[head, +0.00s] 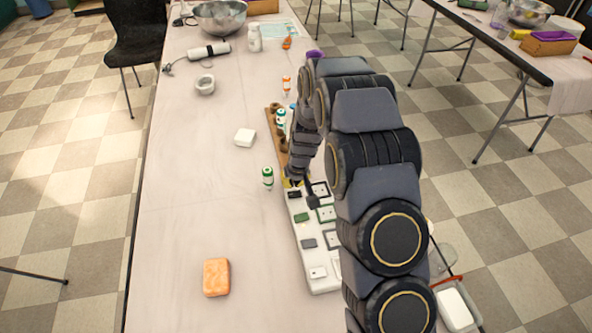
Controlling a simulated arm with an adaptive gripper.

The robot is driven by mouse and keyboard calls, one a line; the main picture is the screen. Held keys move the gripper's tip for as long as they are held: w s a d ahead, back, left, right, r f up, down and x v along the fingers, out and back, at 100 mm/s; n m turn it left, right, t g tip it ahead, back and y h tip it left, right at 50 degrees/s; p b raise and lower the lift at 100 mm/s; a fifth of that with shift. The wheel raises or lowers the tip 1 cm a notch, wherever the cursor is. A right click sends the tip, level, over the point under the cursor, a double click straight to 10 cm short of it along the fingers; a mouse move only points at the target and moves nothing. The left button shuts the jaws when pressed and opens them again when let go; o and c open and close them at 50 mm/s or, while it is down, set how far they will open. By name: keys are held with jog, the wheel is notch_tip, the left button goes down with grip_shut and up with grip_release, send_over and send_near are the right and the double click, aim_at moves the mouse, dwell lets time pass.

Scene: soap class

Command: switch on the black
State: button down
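A long white power strip (304,257) lies on the table along the near right side. Its left column has small rocker switches: a green one (301,217), a dark grey or black one (309,243) and a white one (317,272). Its right column has sockets with coloured frames, including a black-framed one (321,189) and a green-framed one (326,213). My gripper (300,193) points down at the strip's far end, close to its surface. My arm hides part of the strip's right side. Whether the fingers are open or touch a switch cannot be told.
Small bottles (268,178) and a wooden rack (273,125) stand beyond the strip. A metal bowl (219,16) is at the back. The table's left middle is clear.

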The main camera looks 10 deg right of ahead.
aim_at(298, 190)
jog(key=shift+a+f, duration=0.15)
jog(key=shift+f, duration=1.2)
jog(key=shift+w+f+h, duration=0.1)
jog(key=shift+h, duration=0.6)
jog(key=shift+a+f+h, duration=0.1)
jog(key=shift+f+h, duration=0.1)
jog(key=shift+h, duration=0.1)
jog(key=shift+d+r, duration=0.15)
jog(key=shift+d, duration=0.65)
